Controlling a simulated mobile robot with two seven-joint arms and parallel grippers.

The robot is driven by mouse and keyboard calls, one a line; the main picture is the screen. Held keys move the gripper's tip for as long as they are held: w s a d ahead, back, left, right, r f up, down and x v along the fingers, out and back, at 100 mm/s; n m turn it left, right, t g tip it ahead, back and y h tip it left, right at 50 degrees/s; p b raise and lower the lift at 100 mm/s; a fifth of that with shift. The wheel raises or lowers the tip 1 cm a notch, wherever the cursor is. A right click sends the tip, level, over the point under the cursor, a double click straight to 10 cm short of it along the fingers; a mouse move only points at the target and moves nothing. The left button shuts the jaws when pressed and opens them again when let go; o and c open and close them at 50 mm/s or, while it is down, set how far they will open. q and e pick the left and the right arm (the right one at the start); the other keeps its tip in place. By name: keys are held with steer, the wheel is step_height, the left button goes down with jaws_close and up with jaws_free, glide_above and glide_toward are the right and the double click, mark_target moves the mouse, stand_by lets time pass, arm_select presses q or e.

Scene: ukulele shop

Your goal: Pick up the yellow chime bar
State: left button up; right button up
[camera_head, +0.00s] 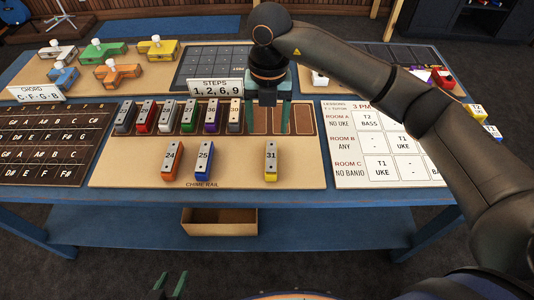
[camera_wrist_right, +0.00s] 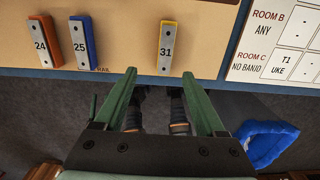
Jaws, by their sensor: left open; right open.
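The yellow chime bar (camera_head: 271,160), with a grey top marked 31, lies on the tan chime rail board (camera_head: 220,175), to the right of the blue bar 25 (camera_head: 204,160) and the orange bar 24 (camera_head: 170,161). It also shows in the right wrist view (camera_wrist_right: 167,48). My right gripper (camera_head: 268,122) is open and empty, its green fingers pointing down. In the head view it appears just behind the yellow bar; in its wrist view the tips (camera_wrist_right: 160,75) appear just below the bar, apart from it. My left gripper (camera_head: 169,284) is open at the bottom, away from the table.
A row of bars (camera_head: 180,117) stands to the left of my right gripper, beside empty brown slots (camera_head: 303,120). A steps sign (camera_head: 215,87) stands behind. A lesson chart (camera_head: 375,150) lies to the right. The board around the yellow bar is clear.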

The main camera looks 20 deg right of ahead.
glide_above(271, 155)
steer(key=f, duration=0.6)
steer(key=shift+a+f, duration=0.25)
steer(key=shift+f, duration=0.15)
steer(key=shift+s+d+f+p, duration=0.15)
steer(key=shift+f+p, duration=0.1)
steer(key=shift+f, duration=1.1)
steer(key=shift+w+d+f+p, duration=0.15)
steer(key=shift+f+p, duration=0.1)
steer(key=shift+f, duration=1.1)
steer(key=shift+s, duration=0.1)
steer(key=shift+c, duration=0.4)
jaws_close()
